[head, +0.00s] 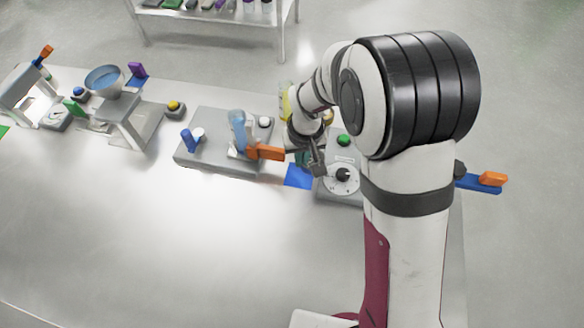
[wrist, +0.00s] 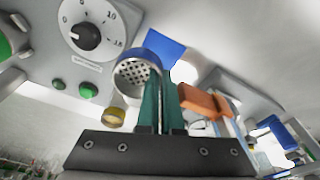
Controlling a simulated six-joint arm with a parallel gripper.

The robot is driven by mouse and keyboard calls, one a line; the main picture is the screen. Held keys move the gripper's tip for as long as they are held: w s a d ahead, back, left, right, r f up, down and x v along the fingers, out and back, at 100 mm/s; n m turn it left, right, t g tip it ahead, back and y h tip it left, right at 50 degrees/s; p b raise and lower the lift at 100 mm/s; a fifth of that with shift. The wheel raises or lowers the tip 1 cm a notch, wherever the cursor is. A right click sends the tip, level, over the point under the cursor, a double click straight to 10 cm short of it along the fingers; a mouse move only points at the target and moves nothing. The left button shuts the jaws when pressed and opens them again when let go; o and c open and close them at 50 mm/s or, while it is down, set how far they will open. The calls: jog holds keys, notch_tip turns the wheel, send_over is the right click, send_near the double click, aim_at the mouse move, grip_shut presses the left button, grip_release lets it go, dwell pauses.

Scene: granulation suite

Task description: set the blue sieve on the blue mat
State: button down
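The blue sieve (wrist: 138,68), a short cup with a blue band and a perforated metal face, is at the tips of my gripper (wrist: 164,84) in the wrist view. The teal fingers are close together and appear shut on its edge; the exact contact is partly hidden. The sieve looks tilted and held above the bench. The blue mat (wrist: 166,47) shows just beyond it. In the head view the blue mat (head: 298,177) lies on the bench, and my gripper (head: 314,160) is just above and right of it. I cannot make out the sieve there.
A dial unit (head: 341,179) with a green button (head: 343,140) stands right of the mat. A grey machine with an orange handle (head: 265,152) stands close on the left. Farther left is a stand with a blue bowl (head: 105,80). The front of the bench is clear.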

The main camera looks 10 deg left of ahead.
jog(key=a+f, duration=0.1)
jog(key=a, duration=0.1)
jog(key=shift+a+f, duration=0.3)
jog(key=shift+f, duration=0.05)
notch_tip(320, 180, down, 3)
jog(key=shift+a+f, duration=0.1)
jog(key=shift+f, duration=0.05)
jog(key=shift+w+f, duration=0.1)
jog(key=shift+f, duration=0.25)
jog(key=shift+f, duration=0.15)
jog(key=c, duration=1.1)
grip_release()
